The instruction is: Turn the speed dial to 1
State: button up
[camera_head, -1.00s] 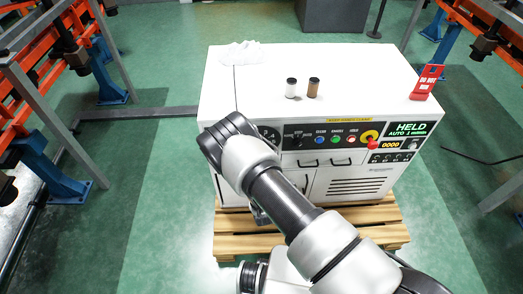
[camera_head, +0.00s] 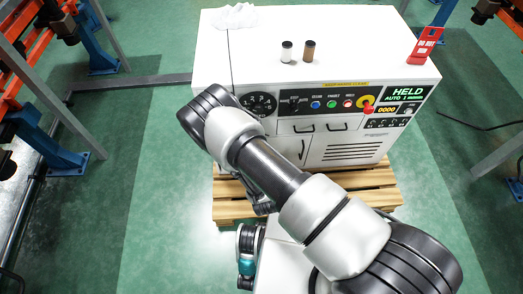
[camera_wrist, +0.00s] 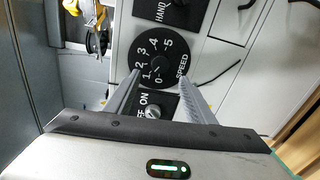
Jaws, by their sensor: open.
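The speed dial (camera_wrist: 157,58) is a black disc with white numbers 0 to 5 and the word SPEED, on the white cabinet's front. It also shows in the head view (camera_head: 262,103), just right of my arm. Where its pointer stands is too small to tell for sure. My gripper (camera_wrist: 159,77) is open and empty, its two fingertips apart at the lower edge of the dial in the wrist view. Whether they touch the panel I cannot tell. In the head view I cannot make out the fingers.
A silver ON/OFF switch (camera_wrist: 152,110) appears between the fingers, and a HAND selector (camera_wrist: 175,12) is above the dial. The cabinet (camera_head: 350,50) carries two small jars (camera_head: 297,51), a white cloth (camera_head: 236,16) and a red sign (camera_head: 425,45). Its display (camera_head: 406,93) reads HELD.

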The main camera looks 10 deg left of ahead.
jog(key=v, duration=0.9)
jog(key=shift+s+d, duration=0.1)
jog(key=w+a+r+m+g+h, duration=0.1)
jog(key=w+r+m+g+h, duration=0.3)
jog(key=w+r+m, duration=0.9)
jog(key=d+r+m+g+y, duration=0.1)
jog(key=d+r+g, duration=0.15)
jog(key=r, duration=0.55)
jog(key=d+r+m+g+y, duration=0.1)
jog(key=d+r+m, duration=0.15)
jog(key=r, duration=0.45)
jog(key=s+d+r+m+g+h, duration=0.1)
jog(key=s+d+r+m, duration=0.1)
jog(key=s+d+r, duration=0.5)
jog(key=s+d+r+m+g+h+p, duration=0.1)
jog(key=s+d+r+m, duration=0.15)
jog(key=s+d, duration=0.55)
jog(key=s+d+r+m+g, duration=0.1)
jog(key=s+d+r, duration=0.35)
jog(key=s, duration=0.55)
notch_tip(320, 180, up, 15)
jog(key=a+p, duration=0.1)
jog(key=p, duration=1.3)
jog(key=shift+w+p, duration=0.3)
jog(key=shift+p, duration=0.05)
jog(key=shift+r, duration=0.1)
